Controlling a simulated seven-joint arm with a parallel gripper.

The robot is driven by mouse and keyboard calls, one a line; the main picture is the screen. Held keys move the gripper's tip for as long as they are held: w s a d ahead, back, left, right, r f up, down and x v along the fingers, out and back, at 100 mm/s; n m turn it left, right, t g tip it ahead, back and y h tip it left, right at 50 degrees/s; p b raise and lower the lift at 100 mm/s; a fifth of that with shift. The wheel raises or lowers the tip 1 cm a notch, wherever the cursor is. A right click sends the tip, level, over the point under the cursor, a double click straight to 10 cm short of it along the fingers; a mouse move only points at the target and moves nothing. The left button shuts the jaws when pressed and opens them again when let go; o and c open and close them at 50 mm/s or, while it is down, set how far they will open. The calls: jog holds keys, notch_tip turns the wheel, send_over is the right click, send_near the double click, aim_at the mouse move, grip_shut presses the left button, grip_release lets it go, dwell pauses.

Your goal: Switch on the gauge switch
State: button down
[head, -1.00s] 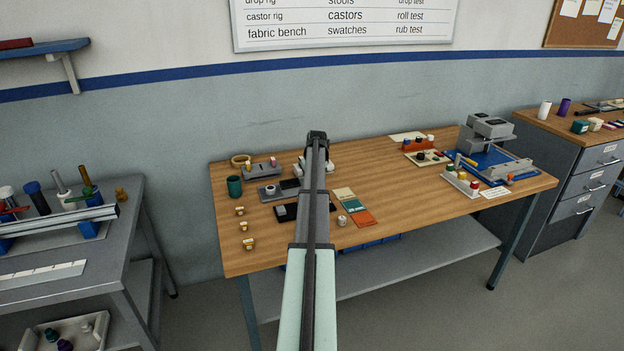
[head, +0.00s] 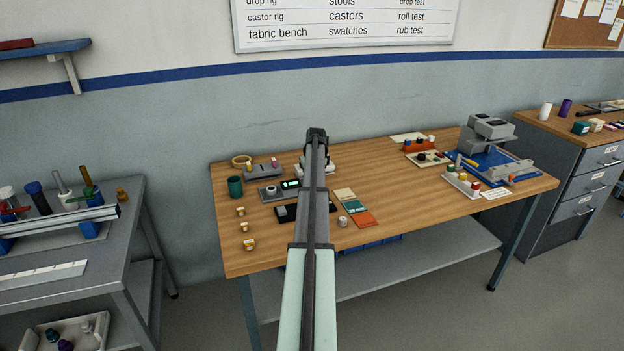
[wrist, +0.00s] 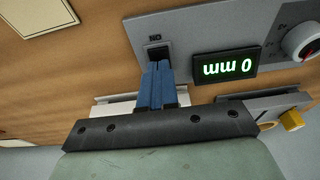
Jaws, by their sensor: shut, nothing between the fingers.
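The gauge is a grey panel (wrist: 200,28) with a display (wrist: 226,65) lit green and reading "0 mm", upside down in the wrist view. Its dark switch (wrist: 157,52) sits in a black square beside an "ON" label. My gripper (wrist: 158,68) is shut and empty, its blue fingertips right at the switch and covering part of it. I cannot tell whether they touch it. In the head view the lit display (head: 291,184) shows on the bench just left of my arm, which hides the switch and my fingertips.
The gauge panel also has a round knob (wrist: 302,41). A blue-based machine (head: 490,150) stands at the right.

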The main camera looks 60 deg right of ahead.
jog(key=s+a+v, duration=0.1)
jog(key=v, duration=1.2)
jog(key=shift+s+a, duration=0.2)
jog(key=shift+r, duration=0.1)
